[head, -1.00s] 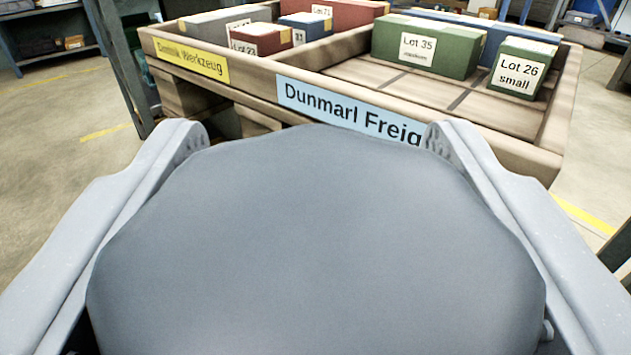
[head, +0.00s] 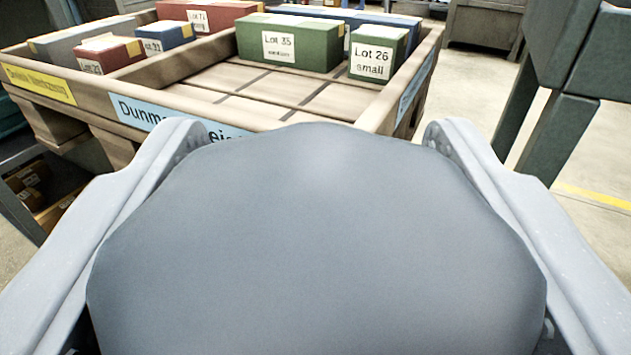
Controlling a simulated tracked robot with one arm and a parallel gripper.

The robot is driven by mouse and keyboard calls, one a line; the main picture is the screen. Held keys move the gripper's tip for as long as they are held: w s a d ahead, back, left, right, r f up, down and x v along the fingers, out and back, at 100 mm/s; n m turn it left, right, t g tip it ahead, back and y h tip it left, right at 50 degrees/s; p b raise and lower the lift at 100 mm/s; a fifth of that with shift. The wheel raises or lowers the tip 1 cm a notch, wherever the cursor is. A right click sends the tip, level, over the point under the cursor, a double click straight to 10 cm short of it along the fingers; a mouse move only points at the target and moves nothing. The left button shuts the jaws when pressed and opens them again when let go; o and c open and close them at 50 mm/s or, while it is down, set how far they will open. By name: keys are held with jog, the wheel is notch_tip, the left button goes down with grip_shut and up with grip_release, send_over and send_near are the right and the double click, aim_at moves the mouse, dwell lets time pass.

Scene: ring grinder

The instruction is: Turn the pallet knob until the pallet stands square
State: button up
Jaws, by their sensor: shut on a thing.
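My gripper (head: 315,135) is shut on a large grey, blunt-edged rounded knob (head: 315,245), one jaw on each side. The knob fills the lower middle of the head view and hides what lies below it. The wooden pallet (head: 272,98) with raised rims is beyond it, at upper left. Its near rim slopes down to the right in the picture, and its right side runs away up and right, so it looks askew to my view. A blue "Dunmarl" label on the near rim is partly hidden by the left jaw and knob.
Several boxes ride on the pallet, among them a green Lot 35 box (head: 290,42) and a green Lot 26 box (head: 378,52). A dark steel frame (head: 570,75) stands close at the right. A shelf with small brown items (head: 35,180) is at lower left. Floor shows between.

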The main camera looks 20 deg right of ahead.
dwell(0.3)
jog(key=o, duration=1)
